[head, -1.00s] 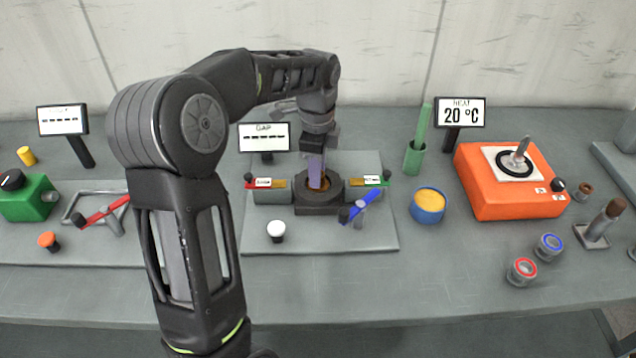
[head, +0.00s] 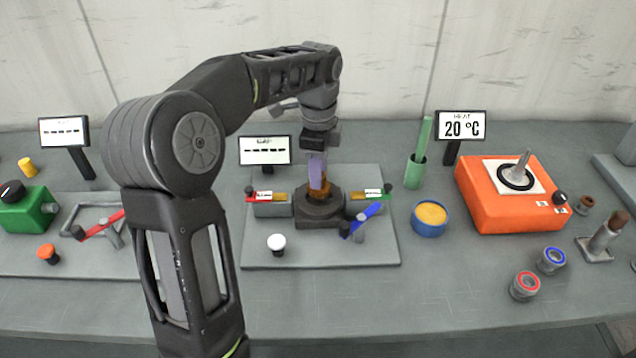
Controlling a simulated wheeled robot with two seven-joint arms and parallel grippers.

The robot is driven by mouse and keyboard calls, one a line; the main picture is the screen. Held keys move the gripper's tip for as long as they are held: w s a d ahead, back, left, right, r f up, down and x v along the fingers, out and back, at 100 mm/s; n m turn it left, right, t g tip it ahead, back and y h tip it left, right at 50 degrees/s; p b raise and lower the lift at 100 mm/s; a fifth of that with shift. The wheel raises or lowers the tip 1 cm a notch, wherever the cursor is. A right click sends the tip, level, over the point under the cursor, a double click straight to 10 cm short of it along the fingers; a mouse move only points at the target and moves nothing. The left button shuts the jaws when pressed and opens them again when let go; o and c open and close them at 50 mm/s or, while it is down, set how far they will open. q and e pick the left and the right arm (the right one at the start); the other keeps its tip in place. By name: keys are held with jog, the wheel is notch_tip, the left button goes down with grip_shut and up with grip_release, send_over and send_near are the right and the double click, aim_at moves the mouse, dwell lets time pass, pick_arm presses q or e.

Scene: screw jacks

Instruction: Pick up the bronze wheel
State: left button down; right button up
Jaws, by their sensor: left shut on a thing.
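The bronze wheel (head: 319,188) shows as a small bronze-brown piece at the dark block (head: 320,212) in the middle of the grey base plate. My left gripper (head: 318,168) points straight down over the block, with its pale purple fingers shut on the bronze wheel. The wheel's lower part is at the block's opening, and I cannot tell whether it is fully clear of it. The fingers hide part of the wheel. My right gripper is not in view.
Red-ended (head: 262,197) and green-ended (head: 372,195) parts flank the block closely. A blue handle (head: 366,214) and a white knob (head: 276,242) stand in front. A blue pot (head: 430,220) and an orange heater (head: 505,205) are to the right. The bench front is mostly clear.

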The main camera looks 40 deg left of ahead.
pick_arm(q)
notch_tip(320, 180, up, 4)
jog(key=shift+w+f, duration=0.1)
jog(key=shift+r+p, duration=0.8)
jog(key=shift+r, duration=0.15)
jog(key=shift+r+p, duration=0.3)
jog(key=shift+r, duration=0.05)
jog(key=shift+f, duration=0.1)
